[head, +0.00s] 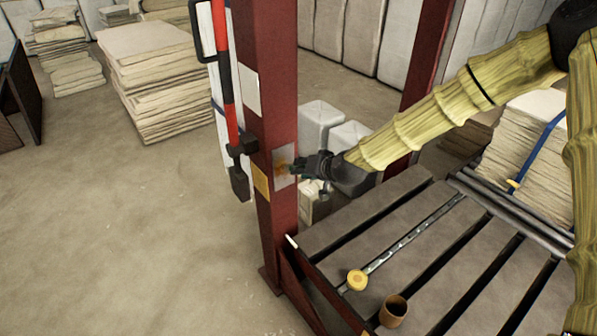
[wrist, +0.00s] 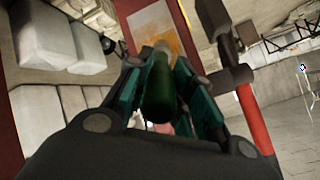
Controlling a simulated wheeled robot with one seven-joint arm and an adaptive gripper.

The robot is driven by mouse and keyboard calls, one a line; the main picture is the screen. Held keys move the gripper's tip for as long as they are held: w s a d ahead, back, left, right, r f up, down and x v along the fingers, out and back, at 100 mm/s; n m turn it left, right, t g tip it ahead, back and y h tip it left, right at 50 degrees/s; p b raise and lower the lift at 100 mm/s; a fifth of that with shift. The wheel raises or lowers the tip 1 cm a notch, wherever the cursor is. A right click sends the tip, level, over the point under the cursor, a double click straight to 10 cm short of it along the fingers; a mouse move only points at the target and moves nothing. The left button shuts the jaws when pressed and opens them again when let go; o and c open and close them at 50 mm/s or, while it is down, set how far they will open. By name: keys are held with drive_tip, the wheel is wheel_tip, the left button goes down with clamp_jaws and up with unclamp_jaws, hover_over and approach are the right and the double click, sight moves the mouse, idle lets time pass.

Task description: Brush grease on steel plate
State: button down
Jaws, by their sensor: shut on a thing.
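The steel plate (head: 291,154) is a small grey panel on the red post, with an orange-brown grease smear on it. It also shows in the wrist view (wrist: 143,20), with the orange smear across its lower part. My gripper (head: 298,170) is right in front of the plate. In the wrist view, its teal fingers (wrist: 158,85) are shut on a dark green brush handle (wrist: 159,92) that points at the plate. The brush's tip overlaps the smear in the picture; exact contact is hard to tell.
A slatted bench (head: 375,220) stands below my arm, holding a brown pot (head: 394,312) and a yellow round piece (head: 357,280). A red-and-black tool (head: 229,105) hangs on the red post (head: 268,60). Grey containers (head: 318,122) stand behind. Floor at left is clear.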

drive_tip(key=shift+w+d, duration=1.3)
drive_tip(key=shift+d, duration=0.45)
drive_tip(key=shift+s+a+r, duration=0.85)
drive_tip(key=shift+s+a, duration=1.55)
drive_tip(key=shift+a, duration=0.8)
drive_tip(key=shift+w+d+r+p, duration=0.4)
drive_tip(key=shift+w+d, duration=0.2)
drive_tip(key=shift+d, duration=0.25)
drive_tip(key=shift+w+d+r+p, duration=0.4)
drive_tip(key=shift+w+d, duration=0.2)
drive_tip(key=shift+d, duration=0.2)
drive_tip(key=shift+w+d+r, duration=0.9)
drive_tip(key=shift+w+d, duration=0.4)
drive_tip(key=shift+d, duration=0.2)
drive_tip(key=s+a, duration=0.5)
drive_tip(key=a, duration=0.1)
drive_tip(key=shift+a+p, duration=0.15)
drive_tip(key=shift+p, duration=0.2)
